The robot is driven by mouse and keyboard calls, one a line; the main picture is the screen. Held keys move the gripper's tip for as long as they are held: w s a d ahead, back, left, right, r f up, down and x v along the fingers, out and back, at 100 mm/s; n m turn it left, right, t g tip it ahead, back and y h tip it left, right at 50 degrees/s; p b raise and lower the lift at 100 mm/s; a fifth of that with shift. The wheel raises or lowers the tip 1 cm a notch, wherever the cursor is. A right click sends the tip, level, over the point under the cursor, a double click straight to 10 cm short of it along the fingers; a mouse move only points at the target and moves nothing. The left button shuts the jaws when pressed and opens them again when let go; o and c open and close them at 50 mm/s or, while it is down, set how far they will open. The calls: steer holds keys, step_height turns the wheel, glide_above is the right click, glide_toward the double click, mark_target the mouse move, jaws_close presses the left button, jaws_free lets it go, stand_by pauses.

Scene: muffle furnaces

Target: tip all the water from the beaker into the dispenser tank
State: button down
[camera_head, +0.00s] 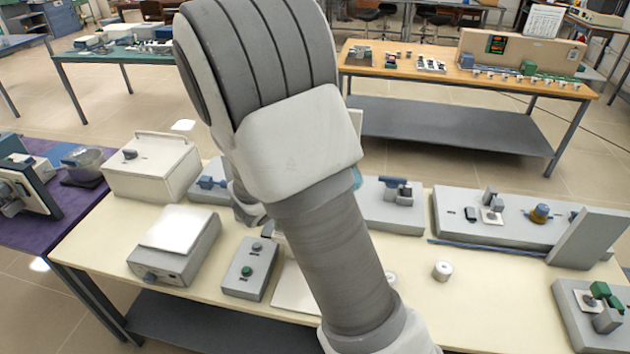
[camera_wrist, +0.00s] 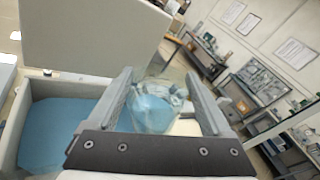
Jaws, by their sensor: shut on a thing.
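My gripper (camera_wrist: 157,80) is shut on a clear glass beaker (camera_wrist: 158,92), which sits between the two fingers in the wrist view. Light blue water (camera_wrist: 150,112) shows in or through the beaker; how much it holds is not clear. The dispenser tank (camera_wrist: 78,80) is an open pale box to the left of the gripper, with blue water (camera_wrist: 50,125) inside and its grey lid (camera_wrist: 95,35) raised behind. The beaker is close to the tank's right side; I cannot tell its exact tilt. In the head view my arm hides the gripper and most of the tank.
The cream table (camera_head: 480,295) carries a white lidded box (camera_head: 152,170), a grey flat-topped device (camera_head: 175,245), a button box (camera_head: 250,268) and a long grey fixture (camera_head: 510,225). A small white cylinder (camera_head: 442,270) stands right of my arm.

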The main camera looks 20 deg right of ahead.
steer(key=shift+w+a+f+n+t+h+p, duration=0.15)
steer(key=shift+n+h+p, duration=0.15)
steer(key=shift+n, duration=0.25)
steer(key=shift+a+f+n+t+h+p, duration=0.1)
steer(key=shift+n+t+h+p, duration=0.2)
steer(key=shift+n, duration=0.2)
steer(key=shift+w+a+f+n+t+h+p, duration=0.1)
steer(key=shift+n+h+p, duration=0.1)
steer(key=shift+n+p, duration=0.3)
stand_by(1.6)
steer(key=shift+n, duration=0.25)
steer(key=shift+w+a+f+n+t+h+p, duration=0.2)
steer(key=shift+a+f+n+t+h+p, duration=0.2)
steer(key=shift+n, duration=0.5)
stand_by(0.9)
steer(key=shift+w+f+n, duration=0.1)
steer(key=shift+f+n, duration=0.1)
steer(key=shift+n, duration=0.1)
steer(key=shift+a+f, duration=0.1)
stand_by(0.3)
steer(key=shift+a+f+n+t, duration=0.1)
steer(key=shift+n+t, duration=0.15)
steer(key=shift+n, duration=0.15)
steer(key=shift+w+a+f+n+t+h+p, duration=0.1)
steer(key=shift+w+a+n+t+h+p, duration=0.05)
steer(key=shift+n+p, duration=0.3)
steer(key=shift+w+a+f+n+t+h+p, duration=0.1)
steer(key=shift+n+t+h+p, duration=0.1)
steer(key=shift+n, duration=0.35)
stand_by(0.6)
